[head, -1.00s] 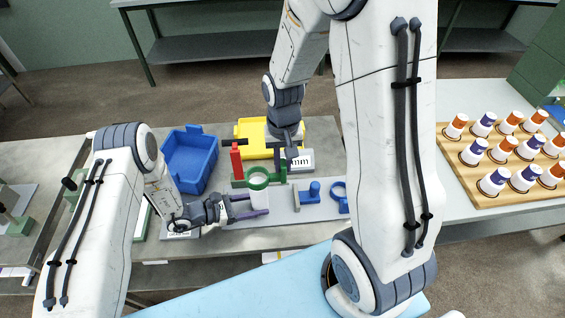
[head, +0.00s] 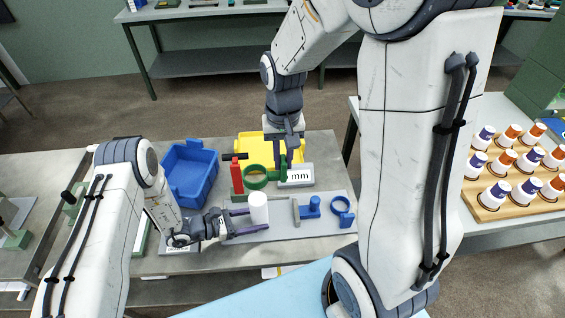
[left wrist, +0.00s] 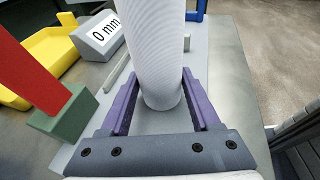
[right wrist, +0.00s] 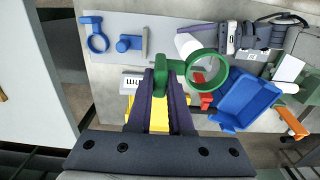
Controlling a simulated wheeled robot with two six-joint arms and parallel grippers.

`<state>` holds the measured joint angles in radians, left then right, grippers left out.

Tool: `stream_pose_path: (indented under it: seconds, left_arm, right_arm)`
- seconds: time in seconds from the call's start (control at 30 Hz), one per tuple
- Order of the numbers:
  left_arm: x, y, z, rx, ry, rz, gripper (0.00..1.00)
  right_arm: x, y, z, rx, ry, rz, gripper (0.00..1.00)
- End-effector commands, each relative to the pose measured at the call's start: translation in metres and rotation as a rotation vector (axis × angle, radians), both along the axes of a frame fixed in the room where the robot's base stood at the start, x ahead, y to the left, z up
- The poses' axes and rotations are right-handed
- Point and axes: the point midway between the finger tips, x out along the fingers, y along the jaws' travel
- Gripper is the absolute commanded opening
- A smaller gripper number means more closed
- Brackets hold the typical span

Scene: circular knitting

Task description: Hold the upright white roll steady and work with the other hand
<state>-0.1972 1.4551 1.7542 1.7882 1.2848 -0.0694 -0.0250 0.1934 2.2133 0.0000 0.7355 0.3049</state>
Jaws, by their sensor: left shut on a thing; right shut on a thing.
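The white roll (head: 259,209) stands upright on the grey board (head: 285,227). My left gripper (head: 250,219) is shut on its lower part. The left wrist view shows the ribbed roll (left wrist: 156,55) between the purple fingers (left wrist: 156,100). My right gripper (head: 281,160) is shut on the green ring's handle (right wrist: 160,78), behind the roll. The green ring (right wrist: 222,72) is open and apart from the roll in the head view; its height over the board is unclear. The roll's far end is out of frame in the left wrist view.
A red post (head: 237,178) on a green base and a display box (head: 298,175) reading 0 mm stand behind the roll. A blue bin (head: 190,176) and yellow tray (head: 246,143) lie farther back. Blue fixtures (head: 311,206) stand to the right.

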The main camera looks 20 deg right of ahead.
Motion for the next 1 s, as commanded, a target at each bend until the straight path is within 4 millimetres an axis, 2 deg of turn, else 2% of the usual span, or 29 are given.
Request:
stream_pose_path:
  seconds: [0.17,0.2,0.23,0.43,0.47,0.5,0.53,0.67,0.77,1.0]
  left_arm:
    - [-0.0012,0.0004,-0.0024,0.006,0.003,0.0,0.0]
    - [-0.0012,0.0004,-0.0023,0.005,0.003,-0.001,0.75]
    - [-0.0011,0.0003,-0.0021,0.005,0.002,0.0,0.78]
    - [-0.0006,0.0002,-0.0011,0.002,0.001,-0.001,0.78]
    - [-0.0005,0.0002,-0.001,0.002,0.001,-0.001,0.82]
    - [-0.0005,0.0001,-0.0008,0.002,0.001,-0.001,0.97]
    - [-0.0004,0.0002,-0.0007,0.002,0.001,-0.001,1.0]
    - [-0.0003,0.0001,-0.0004,0.001,0.001,0.0,1.0]
    - [-0.0002,0.0001,-0.0003,0.001,0.0,0.0,0.72]
    - [-0.0001,0.0,-0.0001,0.0,0.0,0.0,0.72]
  right_arm:
    - [0.0001,0.0001,-0.0002,0.0,0.0,0.0,0.0]
    - [0.0001,0.0,-0.0003,0.0,0.0,0.0,0.0]
    - [0.0001,0.0001,-0.0003,0.0,0.0,0.0,0.0]
    - [0.0001,0.0001,-0.0002,0.0,0.0,0.0,0.0]
    - [0.0001,0.0001,-0.0002,0.0,0.0,0.0,0.0]
    - [0.0001,0.0001,-0.0002,0.0,0.0,0.0,0.0]
    - [0.0001,0.0001,-0.0002,0.0,0.0,0.0,0.0]
    - [0.0001,0.0001,-0.0002,0.0,0.0,0.0,0.0]
    - [0.0001,0.0001,-0.0002,0.0,0.0,0.0,0.0]
    - [0.0001,0.0001,-0.0001,0.0,-0.001,0.0,0.0]
